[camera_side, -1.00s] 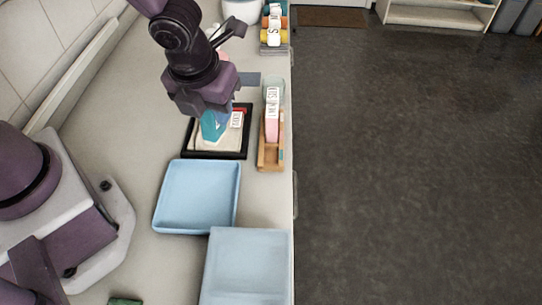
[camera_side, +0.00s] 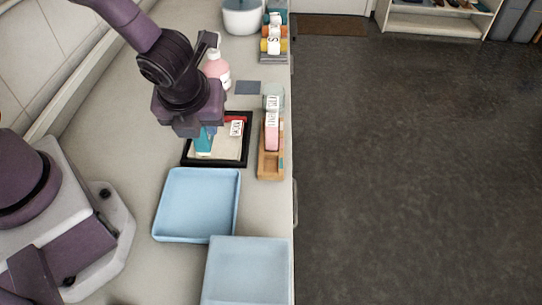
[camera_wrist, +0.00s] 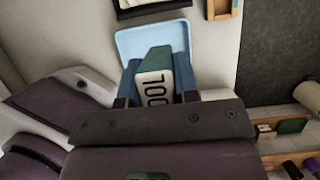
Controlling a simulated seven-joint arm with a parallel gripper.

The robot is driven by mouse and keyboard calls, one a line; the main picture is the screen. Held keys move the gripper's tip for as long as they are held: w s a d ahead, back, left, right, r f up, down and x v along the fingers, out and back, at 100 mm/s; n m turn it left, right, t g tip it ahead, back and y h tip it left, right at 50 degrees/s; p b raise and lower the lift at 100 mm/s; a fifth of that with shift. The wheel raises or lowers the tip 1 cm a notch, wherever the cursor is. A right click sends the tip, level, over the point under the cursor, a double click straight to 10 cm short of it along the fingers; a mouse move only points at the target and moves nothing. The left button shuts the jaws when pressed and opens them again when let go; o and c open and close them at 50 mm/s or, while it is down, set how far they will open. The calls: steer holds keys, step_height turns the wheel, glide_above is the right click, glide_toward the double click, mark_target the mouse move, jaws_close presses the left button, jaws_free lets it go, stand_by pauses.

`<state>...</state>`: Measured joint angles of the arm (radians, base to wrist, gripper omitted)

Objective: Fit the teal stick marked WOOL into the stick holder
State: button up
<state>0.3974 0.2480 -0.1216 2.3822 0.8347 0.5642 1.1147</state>
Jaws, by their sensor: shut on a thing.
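The teal stick (camera_wrist: 156,65) is between my gripper's fingers (camera_wrist: 157,88) in the wrist view; the end of its white label reads "OOL". In the side view, the teal stick (camera_side: 203,143) points down below my gripper (camera_side: 200,132), over the black-rimmed tray (camera_side: 213,162). I cannot tell whether its lower end touches the tray. The wooden stick holder (camera_side: 270,168) stands to the right of the gripper. It holds a pink stick with a white label (camera_side: 271,135) and a pale green one (camera_side: 272,92) behind; its near part looks empty.
A red stick (camera_side: 236,120) with a white label lies in the black-rimmed tray. Two pale blue trays (camera_side: 157,225) (camera_side: 248,240) lie nearer. A pink bottle (camera_side: 217,68) and a white pot (camera_side: 242,18) stand behind. The counter's right edge is close beside the holder.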

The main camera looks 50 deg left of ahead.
steer(key=shift+w+d+f, duration=0.6)
steer(key=shift+w+f, duration=1.4)
steer(key=shift+w, duration=0.05)
steer(key=shift+w+d+f, duration=0.65)
steer(key=shift+w+f, duration=1.35)
steer(key=shift+w+d+f, duration=0.6)
steer(key=shift+w+f, duration=1.4)
steer(key=shift+w, duration=0.05)
steer(key=shift+f, duration=0.15)
steer(key=o, duration=0.9)
steer(key=shift+f, duration=0.1)
